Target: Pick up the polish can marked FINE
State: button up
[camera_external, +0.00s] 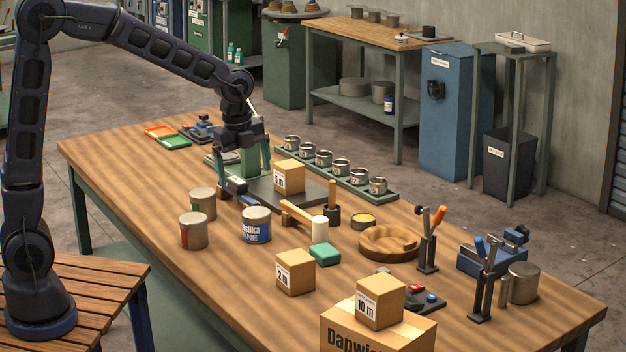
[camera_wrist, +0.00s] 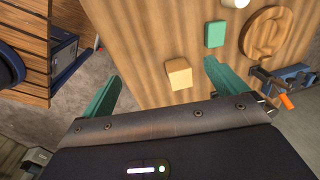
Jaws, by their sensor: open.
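The polish can marked FINE (camera_external: 257,226) stands upright on the wooden workbench in the external view, with a blue and white label facing the camera. Two similar grey cans stand to its left, one farther back (camera_external: 203,204) and one nearer (camera_external: 194,231); only edges of red and green labels show. My gripper (camera_external: 244,176) is above the bench behind the can, apart from it. In the wrist view my gripper (camera_wrist: 162,92) has its two teal fingers spread, with nothing held between them. The FINE can is not recognisable in the wrist view.
A mallet (camera_external: 319,228) lies right of the can. A green block (camera_external: 325,254), a cardboard box marked 2 m (camera_external: 295,273) and a wooden bowl (camera_external: 390,243) are nearby. A rack of small tins (camera_external: 340,174) lies behind. Bare bench lies in front of the cans.

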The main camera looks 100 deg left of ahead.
aim_at(257, 212)
jog(key=a+f+m, duration=0.1)
jog(key=a+f, duration=0.2)
jog(key=a, duration=0.2)
jog(key=s+a+f+m, duration=0.1)
jog(key=a+f, duration=0.3)
jog(key=a, duration=0.2)
jog(key=a+f+m+g, duration=0.1)
jog(key=a+f, duration=0.3)
jog(key=a, duration=0.2)
jog(key=shift+s+a+m+h, duration=0.2)
jog(key=shift+s+m+h, duration=0.1)
jog(key=shift+s, duration=0.05)
jog(key=shift+s+d+f, duration=0.1)
jog(key=shift+f, duration=5.3)
jog(key=c, duration=1.3)
jog(key=shift+o, duration=0.2)
jog(key=shift+r, duration=0.15)
